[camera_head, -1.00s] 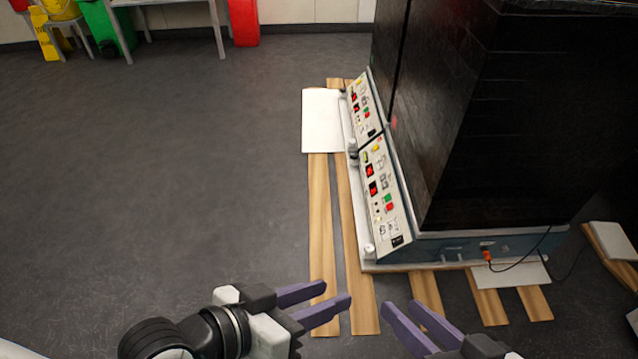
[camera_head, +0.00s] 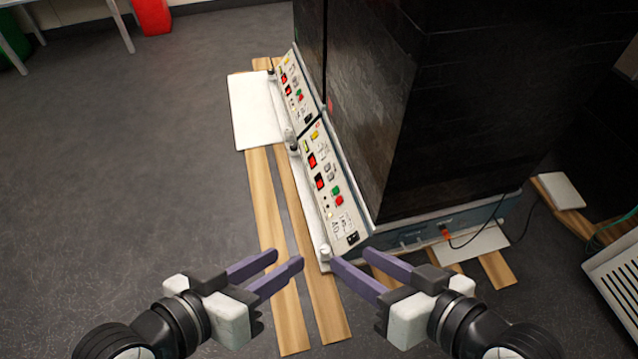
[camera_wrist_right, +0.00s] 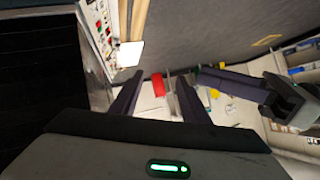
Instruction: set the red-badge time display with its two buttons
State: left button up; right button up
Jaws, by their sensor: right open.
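The near control panel (camera_head: 332,185) is a sloped cream face on the front of a dark cabinet. It carries two red-lit displays, an upper one (camera_head: 312,161) and a lower one (camera_head: 319,181), with small grey, green and red buttons. A similar far panel (camera_head: 293,87) adjoins it, also with red displays. I cannot tell which display bears the red badge. My left gripper (camera_head: 288,260) is open and empty, below the near panel in the picture. My right gripper (camera_head: 347,256) is open and empty near the panel's lower corner; its fingers also show in the right wrist view (camera_wrist_right: 160,92).
Wooden planks (camera_head: 270,210) lie on the floor under and before the cabinet (camera_head: 390,110). A white plate (camera_head: 256,110) lies beside the far panel. A cable with an orange plug (camera_head: 446,233) leaves the cabinet's side. Open floor (camera_head: 130,160) lies to the left.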

dwell(0.3)
jog(key=shift+w, duration=0.1)
grip_shut()
jog(key=shift+r, duration=0.1)
dwell(1.4)
